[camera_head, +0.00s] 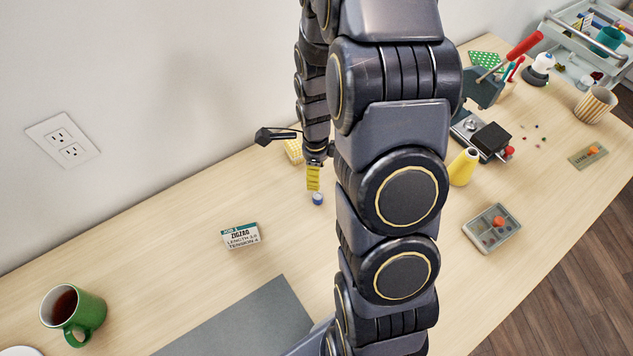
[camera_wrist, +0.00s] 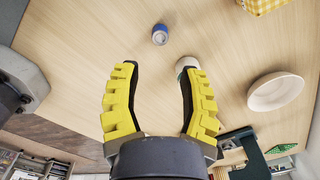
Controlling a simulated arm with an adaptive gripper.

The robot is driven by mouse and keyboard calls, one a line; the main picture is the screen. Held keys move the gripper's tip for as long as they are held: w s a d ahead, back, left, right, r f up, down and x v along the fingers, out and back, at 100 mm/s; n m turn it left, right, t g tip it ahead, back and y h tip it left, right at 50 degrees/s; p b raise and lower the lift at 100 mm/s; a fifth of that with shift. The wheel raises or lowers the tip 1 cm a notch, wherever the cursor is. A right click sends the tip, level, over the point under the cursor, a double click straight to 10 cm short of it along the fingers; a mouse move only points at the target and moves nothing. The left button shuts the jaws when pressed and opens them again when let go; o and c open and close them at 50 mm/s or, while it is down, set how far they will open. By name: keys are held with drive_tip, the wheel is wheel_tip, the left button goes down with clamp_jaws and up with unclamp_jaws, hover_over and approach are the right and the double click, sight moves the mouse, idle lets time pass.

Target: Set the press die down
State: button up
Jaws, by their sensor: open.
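A small blue and silver cylinder, which looks like the press die (camera_head: 318,198), stands on the wooden tabletop beside the wall. It also shows in the wrist view (camera_wrist: 160,34), beyond the fingertips and lined up with the gap between them. My gripper (camera_head: 314,187) has yellow ribbed fingers and is just above the cylinder in the head view. In the wrist view, my gripper (camera_wrist: 160,70) has its fingers spread, with bare tabletop between them and nothing held. The far finger is mostly hidden in the head view.
A yellow checkered item (camera_head: 293,151) is close behind my gripper. A zigzag label card (camera_head: 240,236), a green mug (camera_head: 74,312) and a grey mat (camera_head: 250,322) lie to the left.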

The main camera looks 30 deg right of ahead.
drive_tip(key=s+a+r+n, duration=0.3)
drive_tip(key=a+r+n, duration=0.1)
drive_tip(key=r+n, duration=0.25)
drive_tip(key=s+a+r+n, duration=0.3)
drive_tip(key=a+r+n, duration=0.1)
drive_tip(key=r+n, duration=0.25)
drive_tip(key=s+a+r+n, duration=0.2)
drive_tip(key=s+r+n, duration=0.1)
drive_tip(key=s+n, duration=0.3)
drive_tip(key=s+a+r+n+g, duration=0.1)
drive_tip(key=s+a+r+n, duration=0.2)
drive_tip(key=s+n, duration=0.4)
drive_tip(key=shift+r+n+g, duration=0.3)
drive_tip(key=shift+r+n, duration=0.1)
drive_tip(key=shift+r, duration=0.3)
drive_tip(key=shift+a+f, duration=0.1)
drive_tip(key=shift+a, duration=0.1)
